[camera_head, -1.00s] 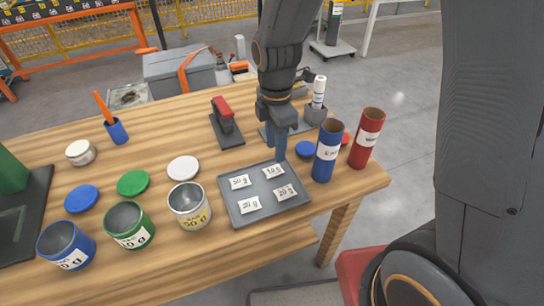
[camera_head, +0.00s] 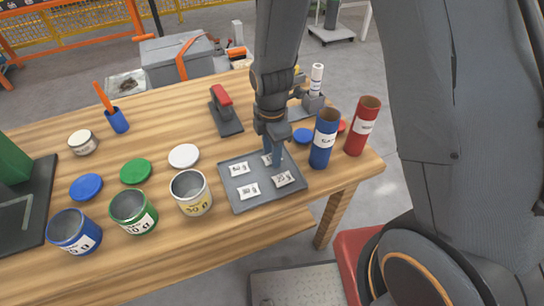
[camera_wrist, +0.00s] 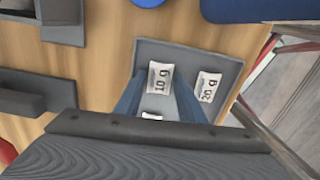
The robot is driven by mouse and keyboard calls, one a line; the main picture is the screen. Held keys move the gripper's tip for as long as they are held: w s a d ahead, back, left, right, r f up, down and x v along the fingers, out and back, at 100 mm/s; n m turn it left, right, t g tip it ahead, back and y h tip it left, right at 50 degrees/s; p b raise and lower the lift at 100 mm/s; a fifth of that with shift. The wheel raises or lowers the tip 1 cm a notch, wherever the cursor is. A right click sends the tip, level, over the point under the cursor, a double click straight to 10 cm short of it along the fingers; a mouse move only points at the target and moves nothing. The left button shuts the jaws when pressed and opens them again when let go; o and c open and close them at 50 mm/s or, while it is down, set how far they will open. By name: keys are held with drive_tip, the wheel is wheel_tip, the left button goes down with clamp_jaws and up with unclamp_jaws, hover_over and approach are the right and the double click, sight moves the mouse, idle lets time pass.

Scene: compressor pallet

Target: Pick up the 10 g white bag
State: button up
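The 10 g white bag (camera_wrist: 160,78) lies flat on the grey tray (camera_wrist: 222,66), its label readable in the wrist view. In the head view the bag (camera_head: 266,159) is partly hidden by my fingers. My gripper (camera_wrist: 157,96) is open, with its blue fingers apart on either side of the bag. In the head view my gripper (camera_head: 274,155) points straight down low over the tray's back edge. I cannot tell whether the fingertips touch the tray.
A 20 g bag (camera_head: 284,179) and two more white bags (camera_head: 239,169) (camera_head: 249,190) share the tray. A blue tube (camera_head: 323,140) and a red tube (camera_head: 362,127) stand to the right.

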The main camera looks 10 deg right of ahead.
drive_tip(key=c, duration=0.8)
